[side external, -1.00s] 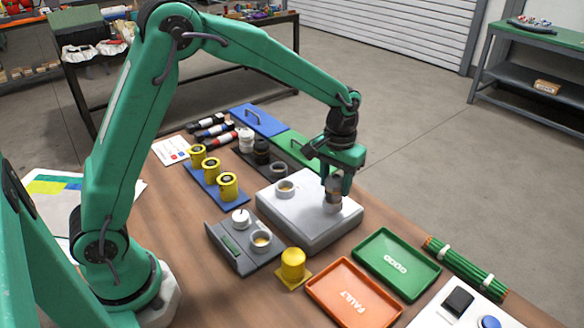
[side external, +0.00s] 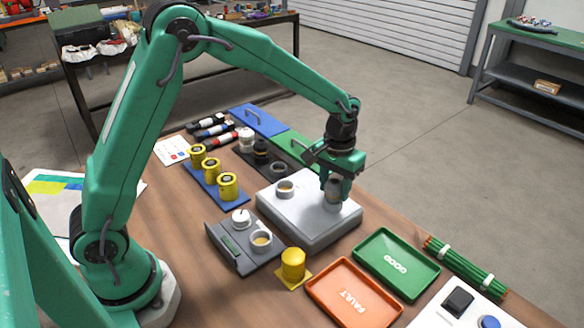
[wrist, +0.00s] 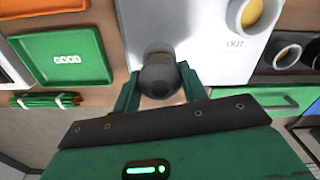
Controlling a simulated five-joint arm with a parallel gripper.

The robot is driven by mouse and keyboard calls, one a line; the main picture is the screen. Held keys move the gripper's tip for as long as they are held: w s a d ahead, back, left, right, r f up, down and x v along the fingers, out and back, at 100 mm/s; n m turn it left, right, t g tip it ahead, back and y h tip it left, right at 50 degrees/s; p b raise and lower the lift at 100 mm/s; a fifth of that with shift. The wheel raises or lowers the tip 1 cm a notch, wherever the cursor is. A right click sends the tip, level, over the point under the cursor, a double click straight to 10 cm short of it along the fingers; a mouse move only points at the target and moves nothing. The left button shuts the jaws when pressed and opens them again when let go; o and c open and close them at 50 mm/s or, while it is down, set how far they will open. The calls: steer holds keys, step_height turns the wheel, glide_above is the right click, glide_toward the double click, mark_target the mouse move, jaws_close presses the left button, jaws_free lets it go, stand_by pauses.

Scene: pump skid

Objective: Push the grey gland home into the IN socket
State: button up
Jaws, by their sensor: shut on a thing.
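My gripper (side external: 336,188) is shut on the grey gland (wrist: 158,76), with one finger on each side of it in the wrist view. It is at the right end of the light grey box (side external: 290,222). The gland is upright, at the IN socket, which is mostly hidden by the gland and fingers. How deep the gland sits in the socket cannot be told. The OUT socket (side external: 285,188) is on the same box, to the left; in the wrist view it is a white ring (wrist: 252,14) beside the printed word OUT.
The green GOOD tray (side external: 397,264) and orange FAULT tray (side external: 353,293) lie in front of the box. A yellow capped post (side external: 293,264) and a grey fixture (side external: 240,245) stand nearby. Black holders and a green handled lid (side external: 290,147) are behind it.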

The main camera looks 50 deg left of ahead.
steer(key=shift+f, duration=0.2)
steer(key=o, duration=1.2)
steer(key=shift+r, duration=0.1)
step_height(320, 180, up, 7)
steer(key=shift+r, duration=0.3)
